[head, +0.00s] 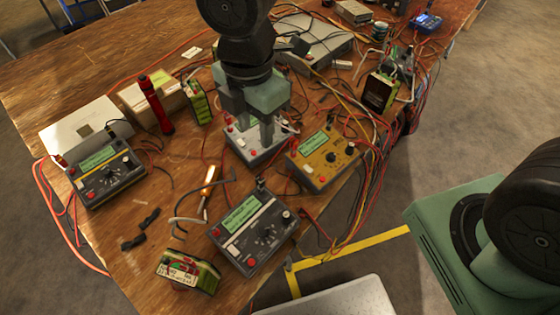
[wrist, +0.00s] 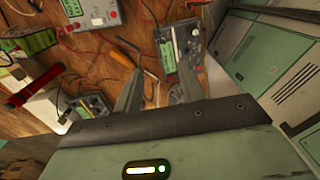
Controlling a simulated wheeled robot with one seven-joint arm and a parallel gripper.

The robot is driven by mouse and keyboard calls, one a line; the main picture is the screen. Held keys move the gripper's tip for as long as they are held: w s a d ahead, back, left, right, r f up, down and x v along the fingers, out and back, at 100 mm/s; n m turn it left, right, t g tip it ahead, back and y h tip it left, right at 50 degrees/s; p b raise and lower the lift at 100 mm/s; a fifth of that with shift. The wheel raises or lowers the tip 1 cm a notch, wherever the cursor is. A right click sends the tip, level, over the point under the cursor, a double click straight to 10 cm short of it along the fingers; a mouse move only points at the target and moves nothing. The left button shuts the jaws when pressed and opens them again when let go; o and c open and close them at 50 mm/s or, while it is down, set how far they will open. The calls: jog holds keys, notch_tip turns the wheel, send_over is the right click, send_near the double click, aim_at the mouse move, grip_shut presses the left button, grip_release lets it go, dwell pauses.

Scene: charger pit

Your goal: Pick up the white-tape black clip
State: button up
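My gripper (head: 250,135) hangs fingers-down over the pale grey meter (head: 256,152) in the head view. In the wrist view its two fingers (wrist: 155,92) stand apart, with bare wood and leads between them, and nothing is held. Two small black pieces (head: 149,218) that look like clips lie on the wood at the front left, apart from the gripper. A black clip-like end (head: 261,184) stands at the top of the dark grey meter (head: 252,231). I cannot make out white tape on any of these, so which one is the white-tape black clip is unclear.
A yellow meter (head: 323,158), another dark meter (head: 105,174), a red torch (head: 157,105), an orange-handled tool (head: 209,181) and a green-cased pack (head: 188,271) crowd the wooden table (head: 60,90). Loose red, black and yellow leads run between them. Bare wood shows at left.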

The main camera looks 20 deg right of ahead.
aim_at(260, 177)
notch_tip(260, 177, down, 17)
jog(key=shift+s+a+b, duration=0.15)
jog(key=shift+b, duration=0.4)
jog(key=c, duration=0.9)
